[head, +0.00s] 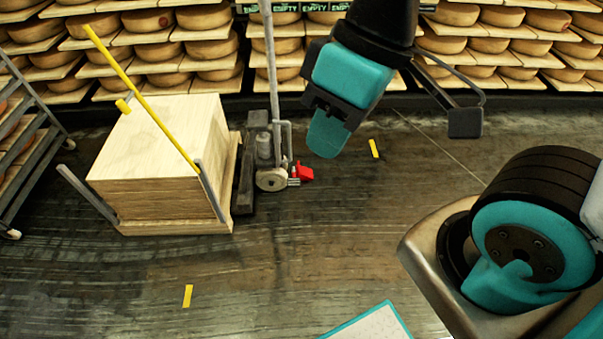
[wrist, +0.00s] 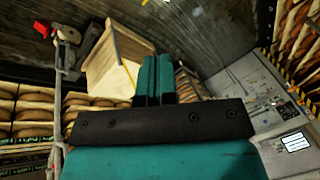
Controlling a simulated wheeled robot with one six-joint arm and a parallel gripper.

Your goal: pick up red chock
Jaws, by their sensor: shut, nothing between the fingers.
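The red chock (head: 306,172) is small and sits low by a pale round wheel, right of the wooden box in the head view. It also shows as a red shape (wrist: 42,28) at the upper left of the wrist view. My gripper (head: 326,140) is teal and black, held above the floor, up and to the right of the chock, apart from it. In the wrist view its two teal fingers (wrist: 155,72) are together with nothing between them. Nothing hides the chock from the head view, but its exact contact with the wheel is too small to tell.
A grey upright post (head: 271,80) on a wheeled base stands beside the chock. A large wooden box (head: 160,150) with a yellow bar (head: 140,95) is to its left. Cheese shelves (head: 205,70) line the back. The dark floor (head: 330,240) in front is clear.

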